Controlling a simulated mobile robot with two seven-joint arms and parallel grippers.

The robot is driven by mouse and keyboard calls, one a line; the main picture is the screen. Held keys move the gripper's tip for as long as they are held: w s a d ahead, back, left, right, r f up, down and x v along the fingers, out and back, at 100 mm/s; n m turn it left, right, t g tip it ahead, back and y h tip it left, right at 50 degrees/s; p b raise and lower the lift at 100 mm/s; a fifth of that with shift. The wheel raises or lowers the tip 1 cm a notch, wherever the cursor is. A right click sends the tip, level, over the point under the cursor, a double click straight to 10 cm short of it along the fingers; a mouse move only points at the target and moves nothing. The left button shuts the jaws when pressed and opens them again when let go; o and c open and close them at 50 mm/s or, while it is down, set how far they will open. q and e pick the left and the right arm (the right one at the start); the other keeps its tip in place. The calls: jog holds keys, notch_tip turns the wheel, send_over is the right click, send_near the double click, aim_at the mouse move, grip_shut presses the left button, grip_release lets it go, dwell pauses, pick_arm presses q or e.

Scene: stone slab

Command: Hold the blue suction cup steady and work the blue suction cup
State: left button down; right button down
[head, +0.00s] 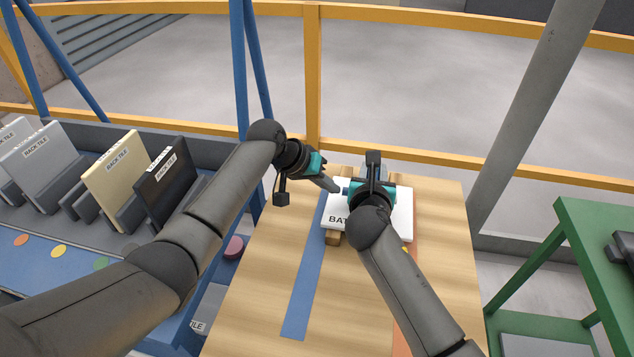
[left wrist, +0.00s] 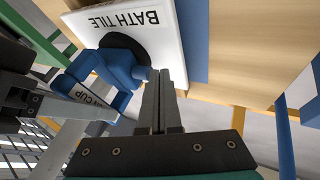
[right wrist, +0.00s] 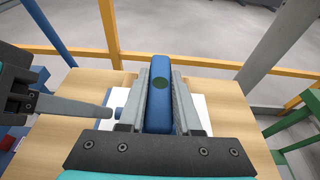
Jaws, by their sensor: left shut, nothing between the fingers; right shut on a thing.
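The blue suction cup shows in the left wrist view (left wrist: 118,65), its dark round pad against the white bath tile (left wrist: 165,45). Its handle stands between the fingers of my right gripper (right wrist: 160,95), which is shut on it. My left gripper (head: 333,187) is shut and empty at the left side of the cup. In the left wrist view its fingertips (left wrist: 163,75) are right by a small blue knob (left wrist: 144,74) on the cup; I cannot tell whether they touch. In the head view my right gripper mostly hides the cup over the bath tile (head: 402,215).
The tile rests on small wooden supports (head: 333,238) on a wooden table (head: 260,290) with a blue strip (head: 305,280). A yellow railing (head: 440,158) runs behind.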

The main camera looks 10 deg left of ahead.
pick_arm(q)
jog(key=shift+d, duration=0.1)
pick_arm(e)
jog(key=shift+f, duration=0.1)
pick_arm(q)
jog(key=shift+d, duration=1.15)
jog(key=shift+s+d, duration=0.1)
pick_arm(e)
jog(key=shift+s+a, duration=0.1)
pick_arm(q)
jog(key=shift+d, duration=0.15)
pick_arm(e)
jog(key=shift+a, duration=0.25)
dwell(0.5)
pick_arm(q)
jog(key=a, duration=0.5)
pick_arm(e)
jog(key=shift+d, duration=0.4)
pick_arm(q)
jog(key=v, duration=1)
